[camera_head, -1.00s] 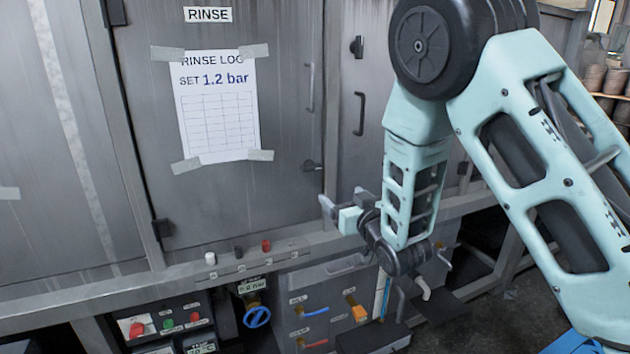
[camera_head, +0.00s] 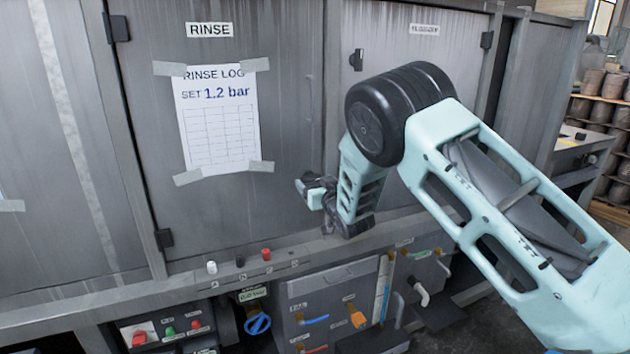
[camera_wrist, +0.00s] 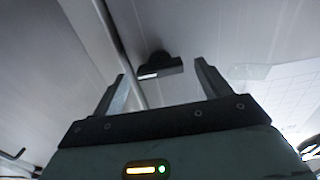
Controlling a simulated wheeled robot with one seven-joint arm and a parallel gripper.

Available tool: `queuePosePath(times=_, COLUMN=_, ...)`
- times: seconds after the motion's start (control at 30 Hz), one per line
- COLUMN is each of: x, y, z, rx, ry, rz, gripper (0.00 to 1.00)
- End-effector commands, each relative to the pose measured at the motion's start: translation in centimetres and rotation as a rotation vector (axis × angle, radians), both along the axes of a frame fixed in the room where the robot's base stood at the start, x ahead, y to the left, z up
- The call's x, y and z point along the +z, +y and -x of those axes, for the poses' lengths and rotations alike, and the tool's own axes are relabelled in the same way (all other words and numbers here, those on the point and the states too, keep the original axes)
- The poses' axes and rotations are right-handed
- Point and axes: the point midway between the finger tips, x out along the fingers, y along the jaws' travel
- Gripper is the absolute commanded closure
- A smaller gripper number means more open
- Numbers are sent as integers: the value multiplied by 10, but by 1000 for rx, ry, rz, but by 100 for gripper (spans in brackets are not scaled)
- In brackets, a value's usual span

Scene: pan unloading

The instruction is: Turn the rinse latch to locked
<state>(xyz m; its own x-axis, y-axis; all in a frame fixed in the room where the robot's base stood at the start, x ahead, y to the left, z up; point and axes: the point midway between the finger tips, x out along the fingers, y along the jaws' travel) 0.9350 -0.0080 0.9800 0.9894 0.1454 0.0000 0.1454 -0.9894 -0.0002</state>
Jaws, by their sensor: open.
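The rinse latch (camera_wrist: 162,66) is a dark round boss with a short lever lying about crosswise in the wrist view. It sits on the grey rinse door (camera_head: 285,130), near the door's right edge. In the head view my gripper hides it. My gripper (camera_head: 303,186) is at the door's right edge, in front of the latch's place. In the wrist view my gripper (camera_wrist: 160,72) has its two fingers wide apart with nothing between them. The latch shows beyond and between the fingertips, apparently untouched.
A taped rinse log sheet (camera_head: 217,125) hangs on the door. A second dark latch (camera_head: 357,60) sits on the door to the right. Small knobs (camera_head: 239,261) line the ledge below. A blue valve wheel (camera_head: 257,323) and a button panel (camera_head: 165,328) are lower down.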

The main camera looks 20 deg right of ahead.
Motion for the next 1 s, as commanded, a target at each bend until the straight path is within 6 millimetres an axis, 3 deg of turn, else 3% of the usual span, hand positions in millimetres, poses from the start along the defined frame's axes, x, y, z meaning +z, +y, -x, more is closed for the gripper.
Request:
queuePosePath(times=0.4, x=0, y=1, z=-9, rx=-1, ry=0, rz=0, gripper=24)
queuePosePath(times=0.57, x=0, y=1, z=-8, rx=0, ry=0, rz=0, gripper=65)
queuePosePath(times=0.6, x=0, y=1, z=-8, rx=0, ry=0, rz=0, gripper=69)
queuePosePath(times=1.0, x=-1, y=1, z=-8, rx=0, ry=-11, rz=63, gripper=68)
